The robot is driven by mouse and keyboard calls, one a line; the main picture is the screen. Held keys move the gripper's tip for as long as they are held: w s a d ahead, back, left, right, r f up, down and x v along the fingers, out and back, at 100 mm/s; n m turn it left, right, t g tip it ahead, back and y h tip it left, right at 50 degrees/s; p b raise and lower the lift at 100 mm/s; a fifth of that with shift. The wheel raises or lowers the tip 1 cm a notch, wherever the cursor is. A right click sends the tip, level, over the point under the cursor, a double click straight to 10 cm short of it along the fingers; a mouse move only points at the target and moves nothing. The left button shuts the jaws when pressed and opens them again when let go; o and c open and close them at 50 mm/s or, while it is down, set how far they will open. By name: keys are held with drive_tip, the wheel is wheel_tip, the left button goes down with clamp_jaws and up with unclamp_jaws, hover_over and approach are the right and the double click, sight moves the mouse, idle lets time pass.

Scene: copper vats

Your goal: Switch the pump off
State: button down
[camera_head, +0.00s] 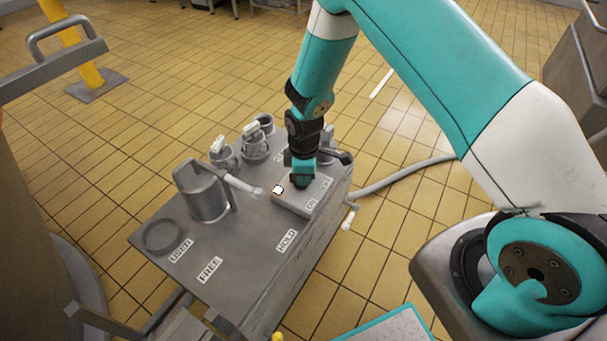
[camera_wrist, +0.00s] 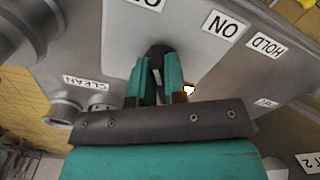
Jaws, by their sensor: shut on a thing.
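The pump switch box (camera_head: 290,204) is a raised grey block on the cart top, with an ON label and another label, probably OFF, at its right end. A small white lamp (camera_head: 278,189) is bright on it; it also shows in the wrist view (camera_wrist: 188,90). My gripper (camera_head: 302,181) points down over the box. In the wrist view its teal fingers are shut on a black switch handle (camera_wrist: 157,49). Its lower part is hidden between the fingers, and I cannot tell which label it points to.
A grey jug (camera_head: 205,192) stands left of the box on the cart top (camera_head: 235,245). Several holders, two with pale-handled tools, line the back edge. Labels read USED, FREE and HOLD. A hose (camera_head: 400,176) runs off right. A large vat stands at left; tiled floor lies open behind.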

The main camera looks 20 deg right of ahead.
drive_tip(key=c, duration=1.2)
unclamp_jaws()
drive_tip(key=shift+o, duration=0.2)
wheel_tip(320, 180, up, 17)
drive_tip(key=p, duration=0.2)
drive_tip(key=shift+r+p, duration=0.2)
drive_tip(key=shift+p, duration=0.1)
